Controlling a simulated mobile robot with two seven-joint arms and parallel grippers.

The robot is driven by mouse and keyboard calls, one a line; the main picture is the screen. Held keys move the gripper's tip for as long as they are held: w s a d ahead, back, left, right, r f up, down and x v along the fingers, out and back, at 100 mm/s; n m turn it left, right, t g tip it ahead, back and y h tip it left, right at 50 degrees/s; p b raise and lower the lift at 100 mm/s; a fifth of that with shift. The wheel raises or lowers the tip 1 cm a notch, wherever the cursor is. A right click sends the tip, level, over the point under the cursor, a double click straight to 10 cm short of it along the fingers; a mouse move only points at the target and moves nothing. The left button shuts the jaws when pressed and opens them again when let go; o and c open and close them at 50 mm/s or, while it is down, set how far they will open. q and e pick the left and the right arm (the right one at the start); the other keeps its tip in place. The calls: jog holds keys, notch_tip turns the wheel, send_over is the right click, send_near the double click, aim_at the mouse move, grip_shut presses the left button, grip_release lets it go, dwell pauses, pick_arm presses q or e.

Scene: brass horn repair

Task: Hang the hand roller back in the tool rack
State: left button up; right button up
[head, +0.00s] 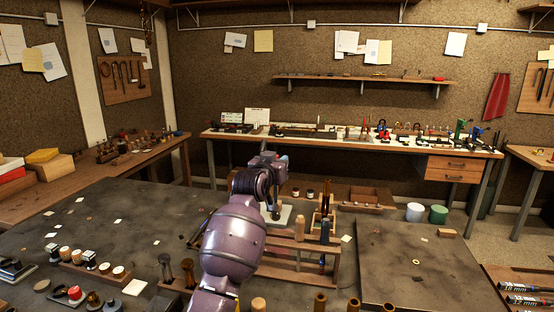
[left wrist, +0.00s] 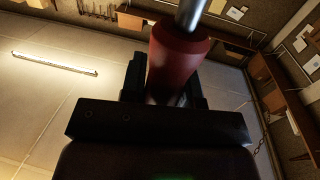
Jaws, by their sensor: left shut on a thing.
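My left gripper (head: 274,208) is over the middle of the dark workbench, partly hidden behind my own wrist in the head view. In the left wrist view it is shut on a red-brown handle (left wrist: 177,62) with a bright steel shaft (left wrist: 190,14), which I take to be the hand roller. Its far end is out of frame. In the head view I cannot make the roller out clearly. The wooden tool rack (head: 300,273) stands just right of my arm, with a light wooden handle (head: 299,229) and a dark handle (head: 325,231) upright in it. My right gripper is not in view.
A wooden tray (head: 372,197) lies behind the rack. Another dark bench top (head: 420,262) is on the right, mostly clear. Upright dark tools (head: 187,271) and a strip of small jars (head: 92,267) stand left of my arm. Brown posts (head: 320,302) rise at the front edge.

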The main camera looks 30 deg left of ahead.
pick_arm(q)
jog(key=shift+r, duration=0.15)
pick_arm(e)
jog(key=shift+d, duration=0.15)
pick_arm(q)
jog(key=shift+f+b, duration=0.9)
jog(key=shift+f, duration=1.55)
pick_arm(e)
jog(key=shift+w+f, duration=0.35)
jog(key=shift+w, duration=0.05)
pick_arm(q)
jog(key=shift+p, duration=0.95)
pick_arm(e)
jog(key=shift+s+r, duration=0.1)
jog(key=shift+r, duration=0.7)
pick_arm(q)
jog(key=shift+f, duration=0.2)
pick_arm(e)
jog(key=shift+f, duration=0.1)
